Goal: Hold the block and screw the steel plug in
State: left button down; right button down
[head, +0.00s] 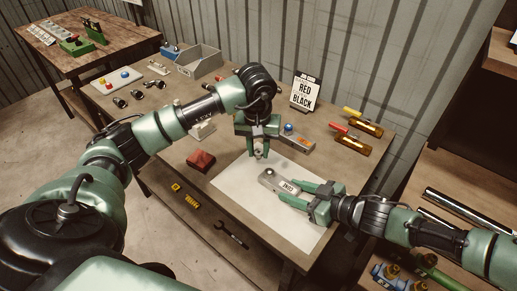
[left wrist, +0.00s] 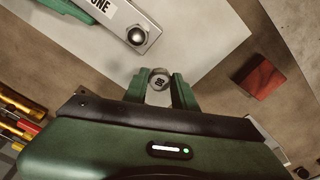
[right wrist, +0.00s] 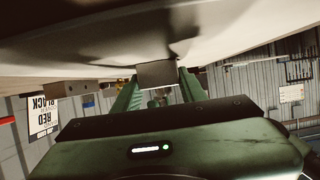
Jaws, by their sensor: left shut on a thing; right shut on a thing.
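The grey block (head: 275,180), with a white label, is over the white sheet in the head view. My right gripper (head: 293,190) is shut on the block, which also shows between its fingers in the right wrist view (right wrist: 157,74).
The white sheet (head: 240,190) covers the table's front part. A red block (head: 201,161) lies left of it. A grey bin (head: 198,62) stands far left.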

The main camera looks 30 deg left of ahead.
dwell(0.5)
pick_arm(q)
jog(key=s+d+r, duration=0.2)
jog(key=d+r, duration=0.3)
jog(key=r, duration=0.1)
jog(key=shift+s+r, duration=0.2)
jog(key=shift+r, duration=0.15)
jog(key=shift+d, duration=0.1)
send_over(269, 173)
jog(key=shift+s+d+f, duration=0.1)
jog(key=shift+f, duration=1.35)
jog(key=shift+s+d+f, duration=0.1)
jog(key=shift+f, duration=1.35)
jog(key=shift+f, duration=0.7)
